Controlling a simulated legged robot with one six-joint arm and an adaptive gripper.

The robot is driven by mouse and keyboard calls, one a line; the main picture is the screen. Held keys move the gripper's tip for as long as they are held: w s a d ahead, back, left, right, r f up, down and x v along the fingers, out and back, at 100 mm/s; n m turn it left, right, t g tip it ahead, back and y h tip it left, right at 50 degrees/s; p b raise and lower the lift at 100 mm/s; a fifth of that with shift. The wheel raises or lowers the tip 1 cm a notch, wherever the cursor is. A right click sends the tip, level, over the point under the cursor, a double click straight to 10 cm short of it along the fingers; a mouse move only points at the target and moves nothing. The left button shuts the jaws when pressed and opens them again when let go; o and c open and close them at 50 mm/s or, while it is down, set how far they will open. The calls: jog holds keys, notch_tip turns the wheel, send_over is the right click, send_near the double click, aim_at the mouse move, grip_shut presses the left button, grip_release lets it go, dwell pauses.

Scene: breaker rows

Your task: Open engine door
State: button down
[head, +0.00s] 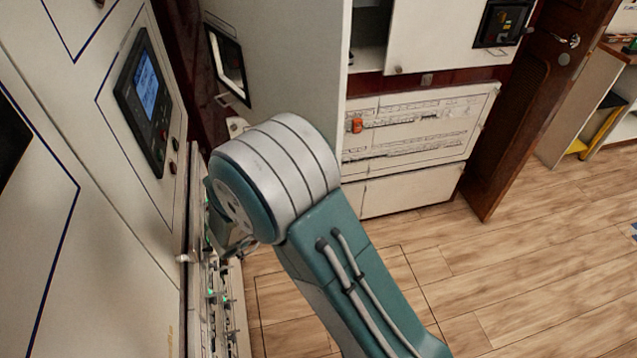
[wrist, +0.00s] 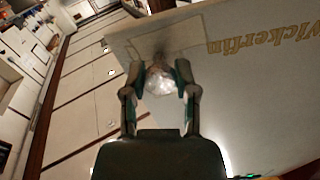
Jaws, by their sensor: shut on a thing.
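In the wrist view, my gripper (wrist: 160,76) has its two fingers closed around a shiny, pale round knob (wrist: 160,82). The knob is at the edge of a large grey panel (wrist: 255,100) with yellow "Wickerfin" lettering, which looks like the engine door. The panel edge runs at a slant to the cabinet fronts at the left, but I cannot tell how far it stands open. In the head view, my arm's thick grey and teal joint hides the gripper and its grip on the knob.
In the head view, a cabinet with a blue screen (head: 147,88) stands close at left. A strip of switches with green lights (head: 213,295) lies below my arm. A breaker panel (head: 420,125) and a brown door (head: 510,130) are behind. The wooden floor (head: 530,270) at right is clear.

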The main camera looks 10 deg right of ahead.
jog(key=shift+a, duration=0.25)
jog(key=shift+c, duration=1.9)
grip_release()
notch_tip(320, 180, up, 10)
